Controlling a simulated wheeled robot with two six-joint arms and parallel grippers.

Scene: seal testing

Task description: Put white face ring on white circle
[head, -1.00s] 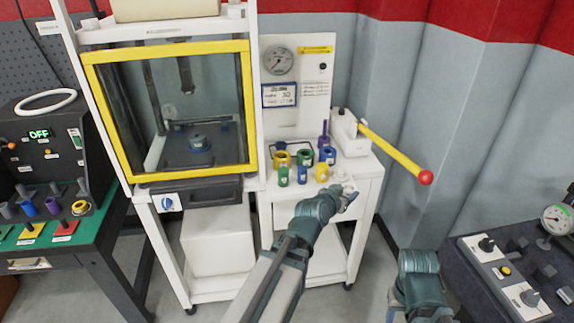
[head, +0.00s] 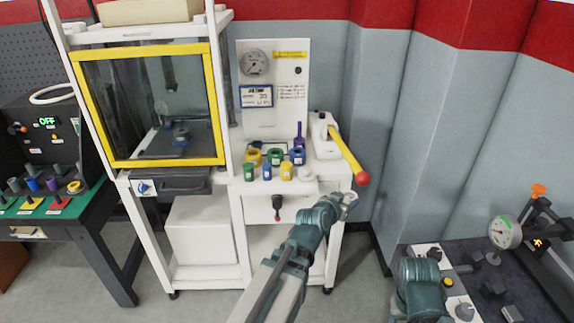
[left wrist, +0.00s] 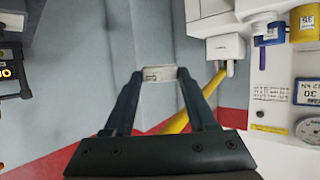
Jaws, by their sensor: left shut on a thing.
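The white face ring (left wrist: 158,73) is a small pale ring between the two fingertips of my left gripper (left wrist: 160,76) in the left wrist view. The gripper is shut on it. In the head view my left gripper (head: 347,199) is at the front right corner of the white cart (head: 235,188), in front of the yellow lever. The ring is too small there to make out clearly. I cannot pick out a white circle with certainty. My right gripper is out of view.
Several coloured rings and cylinders, such as a green one (head: 249,172), stand on the cart. A yellow lever with a red ball (head: 362,179) juts out at right. A dark bench (head: 486,270) with a gauge (head: 505,232) stands at right. Floor shows between cart and bench.

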